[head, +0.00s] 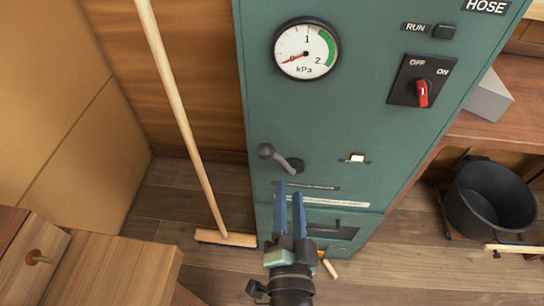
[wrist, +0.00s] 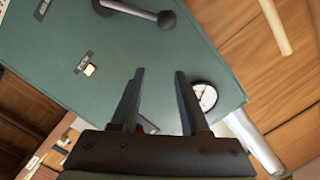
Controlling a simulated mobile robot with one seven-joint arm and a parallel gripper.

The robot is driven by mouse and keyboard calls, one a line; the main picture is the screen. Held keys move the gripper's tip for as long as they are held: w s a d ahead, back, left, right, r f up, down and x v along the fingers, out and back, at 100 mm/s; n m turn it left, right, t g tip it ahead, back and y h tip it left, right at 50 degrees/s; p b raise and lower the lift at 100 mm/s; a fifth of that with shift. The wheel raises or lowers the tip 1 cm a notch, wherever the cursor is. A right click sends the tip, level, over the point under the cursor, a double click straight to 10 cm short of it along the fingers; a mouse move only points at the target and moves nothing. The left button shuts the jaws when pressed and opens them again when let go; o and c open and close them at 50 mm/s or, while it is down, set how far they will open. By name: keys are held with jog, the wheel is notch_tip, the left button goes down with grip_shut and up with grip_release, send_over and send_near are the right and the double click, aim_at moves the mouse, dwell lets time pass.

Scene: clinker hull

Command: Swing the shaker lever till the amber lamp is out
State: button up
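The shaker lever (head: 277,158) is a grey arm with a round dark knob on the front of a green cabinet (head: 320,115). In the head view its knob points to the upper left of its pivot. The lever also shows at the top of the wrist view (wrist: 140,12). The small amber lamp (head: 355,159) glows pale to the right of the lever; in the wrist view the lamp (wrist: 90,70) is bright with an orange edge. My gripper (head: 290,189) is open and empty, below the lever in the head view. Its fingers (wrist: 158,72) appear apart from the lever.
A dial gauge (head: 306,48) reads near zero. A red OFF/ON switch (head: 422,93) and a dark RUN indicator (head: 443,31) sit at upper right. A broom (head: 182,110) leans left of the cabinet. A black bucket (head: 490,200) stands right; a wooden box (head: 115,272) is lower left.

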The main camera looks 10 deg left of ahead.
aim_at(267, 158)
jog(key=o, duration=0.4)
jog(key=n, duration=0.1)
jog(key=a+f+n+b, duration=0.1)
jog(key=n, duration=0.1)
jog(key=a+f+n+y, duration=0.1)
jog(key=shift+w+f, duration=0.1)
jog(key=shift+w, duration=0.15)
jog(key=shift+o, duration=0.2)
jog(key=w+a+n, duration=0.1)
jog(key=w, duration=0.3)
jog(key=w+a+n+p, duration=0.1)
jog(key=w+n, duration=0.1)
jog(key=w, duration=0.2)
jog(key=w+a+f+n, duration=0.1)
jog(key=w+a, duration=0.1)
jog(key=w, duration=0.3)
jog(key=shift+f+n+y+p, duration=0.1)
jog(key=shift+n+y+p, duration=0.2)
jog(key=shift+y, duration=0.1)
grip_shut()
dwell(0.3)
